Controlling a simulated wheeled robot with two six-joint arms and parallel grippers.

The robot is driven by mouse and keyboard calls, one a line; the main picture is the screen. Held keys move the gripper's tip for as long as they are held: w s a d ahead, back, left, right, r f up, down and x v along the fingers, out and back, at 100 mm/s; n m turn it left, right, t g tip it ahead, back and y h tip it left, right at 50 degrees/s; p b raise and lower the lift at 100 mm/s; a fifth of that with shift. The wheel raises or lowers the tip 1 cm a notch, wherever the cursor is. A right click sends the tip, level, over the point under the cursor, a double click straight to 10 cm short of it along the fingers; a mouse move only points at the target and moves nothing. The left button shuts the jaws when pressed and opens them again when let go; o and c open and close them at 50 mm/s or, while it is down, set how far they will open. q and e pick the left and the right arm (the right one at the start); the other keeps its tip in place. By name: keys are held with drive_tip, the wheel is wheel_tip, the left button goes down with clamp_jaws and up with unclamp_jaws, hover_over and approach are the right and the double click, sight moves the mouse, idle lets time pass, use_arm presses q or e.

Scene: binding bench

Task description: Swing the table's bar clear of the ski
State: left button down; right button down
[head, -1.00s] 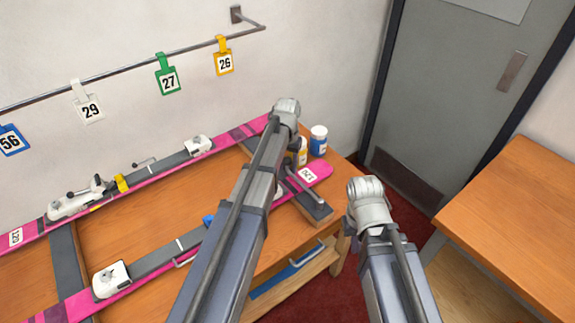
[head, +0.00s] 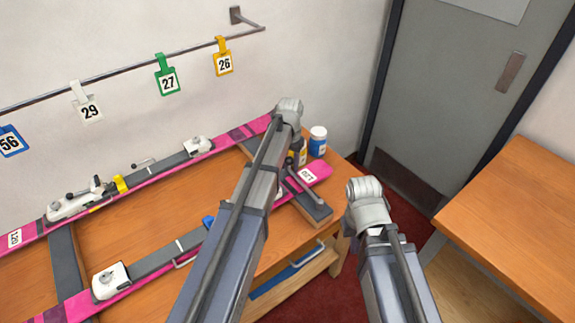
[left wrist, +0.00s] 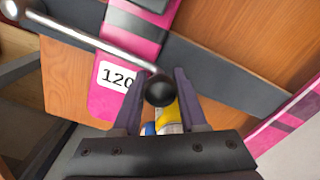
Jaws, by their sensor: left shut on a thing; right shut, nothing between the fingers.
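The near pink ski (head: 320,170), labelled 120, lies on the wooden table (head: 115,244). Its labelled end also shows in the left wrist view (left wrist: 106,100). The table's metal bar (left wrist: 90,38) slants over this ski in the left wrist view, from a silver ball end at upper left to a black knob (left wrist: 160,90). In the head view, part of the bar (head: 305,189) shows beside my left arm. My left gripper (left wrist: 157,98) is shut on the bar at its black knob. My left fingers are hidden in the head view. My right arm shows, but its gripper does not.
A second pink ski (head: 255,127) lies along the wall. A blue-and-white bottle (head: 318,141) and a yellow-labelled bottle (head: 301,154) stand close behind the bar. Numbered tags hang from a wall rail (head: 130,68). Another wooden table (head: 520,215) stands at right, with red floor between.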

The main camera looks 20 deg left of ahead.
use_arm(q)
drive_tip(key=shift+w+d+m, duration=0.2)
drive_tip(key=shift+d+m, duration=0.1)
drive_tip(key=w+d+m, duration=0.1)
drive_tip(key=d+m, duration=0.1)
drive_tip(key=d, duration=0.1)
drive_tip(key=w+d+m, duration=0.2)
drive_tip(key=d, duration=0.1)
drive_tip(key=w+d+m, duration=0.1)
drive_tip(key=d+m, duration=0.1)
drive_tip(key=d, duration=0.1)
drive_tip(key=shift+w+m, duration=0.25)
drive_tip(key=shift+m, duration=0.15)
drive_tip(key=s+d+m, duration=0.3)
drive_tip(key=d+m, duration=0.6)
drive_tip(key=d, duration=0.4)
drive_tip(key=shift+s+d+m, duration=0.2)
drive_tip(key=shift+s+m, duration=0.1)
drive_tip(key=shift+m, duration=0.1)
